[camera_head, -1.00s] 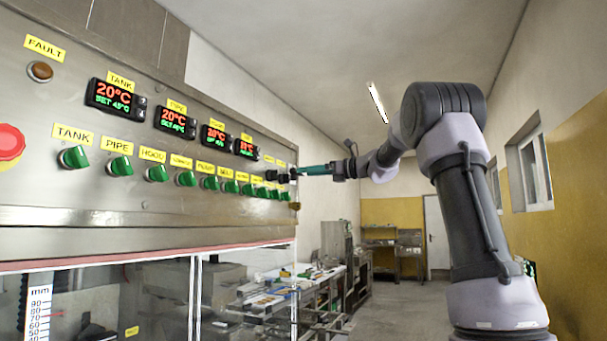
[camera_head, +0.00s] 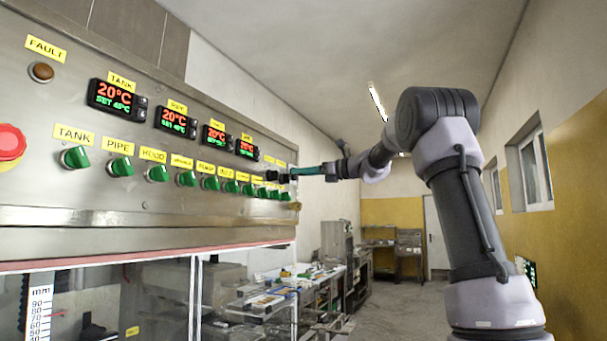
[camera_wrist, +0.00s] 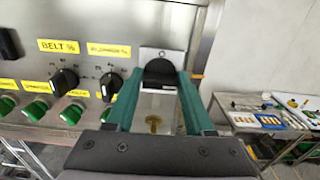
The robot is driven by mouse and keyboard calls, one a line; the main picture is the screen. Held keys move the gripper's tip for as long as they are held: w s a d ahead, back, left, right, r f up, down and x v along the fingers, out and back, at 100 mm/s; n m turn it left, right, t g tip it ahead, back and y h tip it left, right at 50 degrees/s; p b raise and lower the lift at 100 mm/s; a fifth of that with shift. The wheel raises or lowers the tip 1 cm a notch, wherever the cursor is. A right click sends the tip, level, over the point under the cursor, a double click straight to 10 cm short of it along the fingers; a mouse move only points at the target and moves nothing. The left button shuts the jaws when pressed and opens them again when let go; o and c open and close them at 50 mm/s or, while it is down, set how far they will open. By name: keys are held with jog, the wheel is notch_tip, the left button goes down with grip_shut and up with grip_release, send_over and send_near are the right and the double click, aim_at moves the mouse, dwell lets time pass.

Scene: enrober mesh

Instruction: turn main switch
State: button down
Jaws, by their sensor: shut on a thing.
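The main switch (camera_wrist: 160,72) is a black rounded knob on a pale plate at the right end of the control panel, seen in the wrist view. My gripper (camera_wrist: 162,82) has its two teal fingers on either side of this knob and is shut on it. In the head view my gripper (camera_head: 289,174) reaches the far right end of the panel. The switch is too small and too covered there to make out clearly.
The steel panel (camera_head: 110,210) carries green knobs (camera_head: 120,167) and temperature displays (camera_head: 117,97). Two black dials (camera_wrist: 63,81) sit left of the switch, with a brass-coloured part (camera_wrist: 154,122) below it. A worktable (camera_wrist: 262,118) stands to the right.

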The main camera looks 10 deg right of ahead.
jog(key=shift+s+a+f+n, duration=0.1)
jog(key=shift+f+n, duration=0.1)
jog(key=shift+n, duration=4.2)
jog(key=shift+s+a+f+n, duration=0.1)
jog(key=shift+f+n, duration=0.05)
jog(key=shift+n, duration=4.25)
jog(key=shift+c, duration=1.4)
grip_release()
jog(key=shift+d, duration=0.1)
